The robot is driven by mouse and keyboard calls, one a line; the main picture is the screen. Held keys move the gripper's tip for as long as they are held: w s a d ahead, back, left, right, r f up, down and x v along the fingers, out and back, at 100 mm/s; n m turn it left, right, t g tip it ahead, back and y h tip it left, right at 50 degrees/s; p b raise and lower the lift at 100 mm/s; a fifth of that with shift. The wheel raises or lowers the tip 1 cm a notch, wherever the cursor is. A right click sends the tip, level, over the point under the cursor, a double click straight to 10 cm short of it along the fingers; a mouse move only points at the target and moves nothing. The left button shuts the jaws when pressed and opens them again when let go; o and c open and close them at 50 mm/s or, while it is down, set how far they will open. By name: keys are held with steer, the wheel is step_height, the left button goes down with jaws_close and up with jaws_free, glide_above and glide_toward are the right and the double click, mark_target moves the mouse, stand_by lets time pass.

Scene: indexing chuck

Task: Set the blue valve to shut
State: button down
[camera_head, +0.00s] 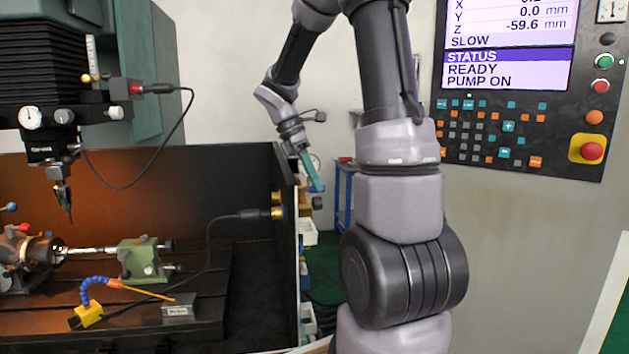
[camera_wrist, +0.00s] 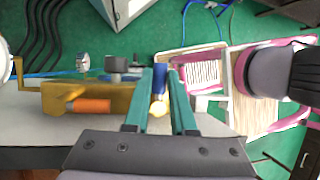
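The blue valve handle (camera_wrist: 160,78) shows in the wrist view as an upright blue piece above a brass-coloured part (camera_wrist: 157,106). My gripper (camera_wrist: 161,72) has two teal fingers, one on each side of the blue handle. The handle nearly fills the gap at the tips; I cannot tell whether the fingers press on it. In the head view my gripper (camera_head: 317,187) points down beside the right end of the machine enclosure, near a yellow fitting (camera_head: 304,201). The blue handle cannot be made out clearly in that view.
A yellow block with an orange cylinder (camera_wrist: 90,105) and a gauge (camera_wrist: 83,62) stand left of the fingers. A cart (camera_wrist: 205,70) is on the right. In the head view, the enclosure's side wall (camera_head: 285,235) is close by, and the control panel (camera_head: 520,85) is at right.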

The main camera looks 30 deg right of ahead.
steer(key=shift+s+m, duration=0.1)
steer(key=shift+m, duration=0.2)
steer(key=m+y, duration=0.1)
steer(key=m, duration=0.3)
steer(key=s+a+m+g+y, duration=0.1)
steer(key=m+y, duration=0.1)
steer(key=m, duration=0.1)
steer(key=s+a+m+y, duration=0.1)
steer(key=m+y, duration=0.1)
steer(key=m, duration=0.2)
steer(key=shift+s+m+g, duration=0.25)
steer(key=shift+m+g, duration=0.05)
steer(key=shift+s+a+m+y, duration=0.1)
steer(key=shift+a+m+y, duration=0.3)
steer(key=shift+m, duration=0.65)
steer(key=shift+a+m+y, duration=0.3)
steer(key=shift+m+y, duration=0.1)
steer(key=shift+m, duration=0.65)
steer(key=shift+t, duration=0.4)
steer(key=c, duration=0.8)
jaws_free()
steer(key=shift+o, duration=0.2)
